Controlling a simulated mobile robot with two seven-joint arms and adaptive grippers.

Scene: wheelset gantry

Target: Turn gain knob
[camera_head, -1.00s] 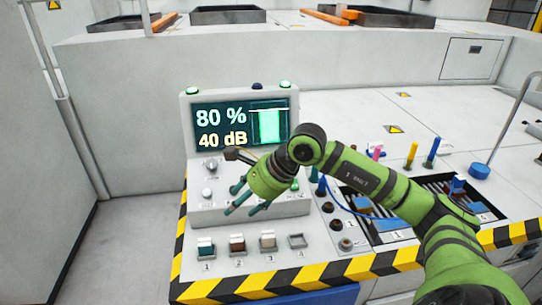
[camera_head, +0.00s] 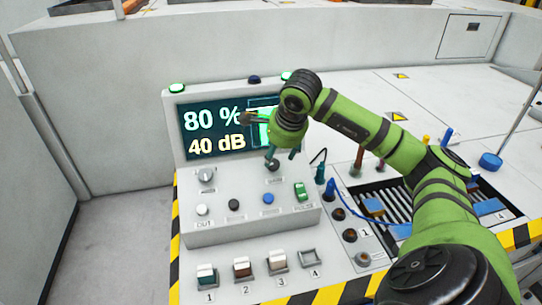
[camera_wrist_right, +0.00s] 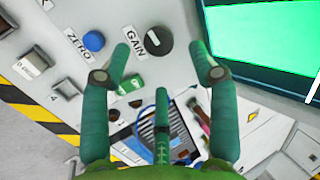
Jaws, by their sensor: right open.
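The gain knob (camera_wrist_right: 159,41) is round and dark with a white pointer mark, next to the label GAIN in the right wrist view. It also shows in the head view as a dark knob (camera_head: 272,166) on the sloped control box, below the screen. My right gripper (camera_head: 284,156) is at the knob, with its teal fingers spread. In the right wrist view, my open right gripper (camera_wrist_right: 159,52) has a fingertip on either side of the knob; contact is not clear. The screen (camera_head: 215,130) reads 80 % and 40 dB. My left gripper is out of view.
Another knob (camera_head: 206,174) sits left on the control box. A blue button (camera_wrist_right: 93,41) is beside the gain knob, near the ZERO label. A green switch (camera_head: 301,191) is close below. Several numbered rocker switches (camera_head: 242,268) line the front. Sockets and a blue cable lie right.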

